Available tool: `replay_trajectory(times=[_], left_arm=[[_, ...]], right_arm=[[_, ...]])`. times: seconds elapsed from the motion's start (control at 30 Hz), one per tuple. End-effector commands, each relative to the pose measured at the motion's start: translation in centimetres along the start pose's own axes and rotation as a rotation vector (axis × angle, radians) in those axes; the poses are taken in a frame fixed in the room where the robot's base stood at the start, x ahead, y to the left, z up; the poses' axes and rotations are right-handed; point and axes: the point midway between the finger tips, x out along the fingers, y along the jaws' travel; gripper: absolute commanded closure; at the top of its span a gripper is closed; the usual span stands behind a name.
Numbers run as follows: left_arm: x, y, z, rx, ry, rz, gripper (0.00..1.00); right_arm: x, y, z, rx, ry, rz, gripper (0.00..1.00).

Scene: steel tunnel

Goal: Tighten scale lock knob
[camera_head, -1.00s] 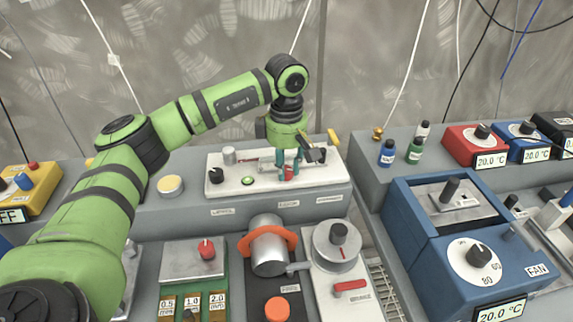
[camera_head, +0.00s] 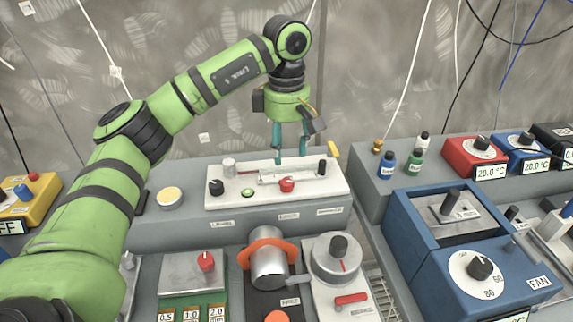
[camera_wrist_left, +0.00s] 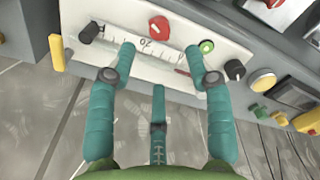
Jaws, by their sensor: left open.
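The red lock knob (camera_head: 287,185) sits on the white scale panel (camera_head: 325,188), above the front label that seems to read LOCK. It also shows in the left wrist view (camera_wrist_left: 159,27), beside the marked scale strip (camera_wrist_left: 150,45). My left gripper (camera_head: 291,156) is open and empty above the panel, its teal fingers apart from the knob and a little behind it. In the left wrist view the fingers (camera_wrist_left: 160,52) are spread, with nothing between them but the panel. My right gripper is not in view.
The panel also bears a black knob (camera_head: 216,187), a green button (camera_head: 248,193) and a black post (camera_head: 322,167). A yellow piece (camera_head: 333,150) stands at its back right. Small bottles (camera_head: 387,165) stand further right. A silver cylinder with an orange ring (camera_head: 268,262) is in front.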

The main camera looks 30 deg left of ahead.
Motion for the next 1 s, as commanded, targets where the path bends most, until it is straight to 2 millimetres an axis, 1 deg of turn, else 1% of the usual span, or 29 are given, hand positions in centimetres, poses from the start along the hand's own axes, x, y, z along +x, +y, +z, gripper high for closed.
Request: replay_trajectory(times=[0.03,0.1,0.23,0.8,0.87,0.97,1.0], left_arm=[[-0.9,0.1,0.1,0.001,-0.001,0.002,0.48],[-1.8,0.1,0.1,0.001,-0.001,0.001,0.48],[-2.8,0.0,0.0,0.001,0.000,-0.001,0.48],[-3.1,0.0,0.0,0.001,0.000,-0.001,0.48],[-3.8,0.0,0.0,0.001,0.000,-0.001,0.48],[-6.0,0.0,0.0,0.001,-0.001,0.000,0.48],[-7.2,0.0,0.0,0.001,-0.001,0.000,0.48]], right_arm=[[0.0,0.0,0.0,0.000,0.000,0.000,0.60],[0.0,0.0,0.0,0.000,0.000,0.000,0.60],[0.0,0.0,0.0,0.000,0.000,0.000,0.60],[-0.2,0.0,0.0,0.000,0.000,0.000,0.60],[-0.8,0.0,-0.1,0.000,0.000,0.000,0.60],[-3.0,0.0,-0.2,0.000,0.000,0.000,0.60],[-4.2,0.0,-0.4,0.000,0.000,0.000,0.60]])
